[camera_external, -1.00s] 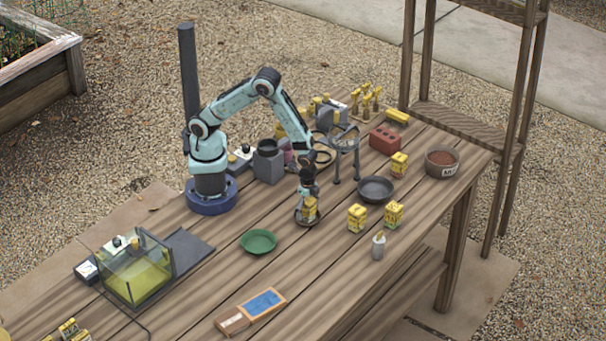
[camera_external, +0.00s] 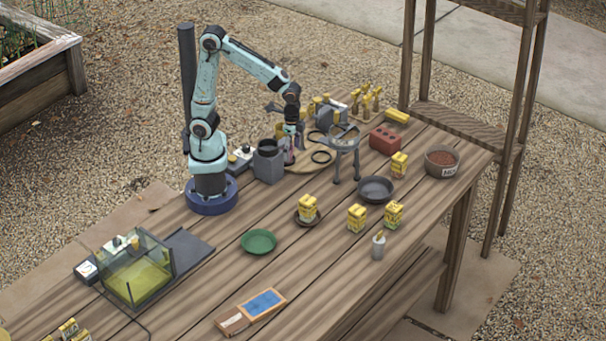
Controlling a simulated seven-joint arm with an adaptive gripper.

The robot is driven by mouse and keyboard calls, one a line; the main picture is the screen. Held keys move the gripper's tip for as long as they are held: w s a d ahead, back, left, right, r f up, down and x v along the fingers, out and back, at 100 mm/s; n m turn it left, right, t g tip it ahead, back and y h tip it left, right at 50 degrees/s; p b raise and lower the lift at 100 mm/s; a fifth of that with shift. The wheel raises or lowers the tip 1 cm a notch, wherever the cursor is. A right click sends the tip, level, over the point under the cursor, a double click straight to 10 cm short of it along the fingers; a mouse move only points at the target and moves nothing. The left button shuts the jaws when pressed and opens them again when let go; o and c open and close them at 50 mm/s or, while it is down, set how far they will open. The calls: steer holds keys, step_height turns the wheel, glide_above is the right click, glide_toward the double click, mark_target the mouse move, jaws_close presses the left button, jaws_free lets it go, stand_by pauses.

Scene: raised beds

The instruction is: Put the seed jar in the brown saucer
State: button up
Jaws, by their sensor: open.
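The brown saucer (camera_external: 297,221) lies on the table in front of my arm. A small yellow jar with dark lettering (camera_external: 307,207), which looks like the seed jar, stands upright in it. My gripper (camera_external: 290,155) is raised well behind and apart from the jar, near a dark grey pot-like holder and a pinkish object. It is open; its fingertips are small and partly lost against the things behind them.
Similar yellow containers (camera_external: 356,217) stand to the right, near a dark round dish (camera_external: 375,189). A green saucer (camera_external: 258,241) lies front left. A metal stand (camera_external: 344,150), a red brick (camera_external: 384,139) and a grey holder (camera_external: 268,164) crowd the back.

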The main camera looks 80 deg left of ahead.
steer(key=s+a+r+n, duration=0.2)
steer(key=s+a+n, duration=0.1)
steer(key=s, duration=0.3)
steer(key=s+a+r+n, duration=0.2)
steer(key=s+a+n, duration=0.2)
steer(key=s+a, duration=0.1)
steer(key=shift+s+a+r+y, duration=0.3)
steer(key=shift+s+r+y, duration=0.1)
steer(key=shift+s, duration=0.4)
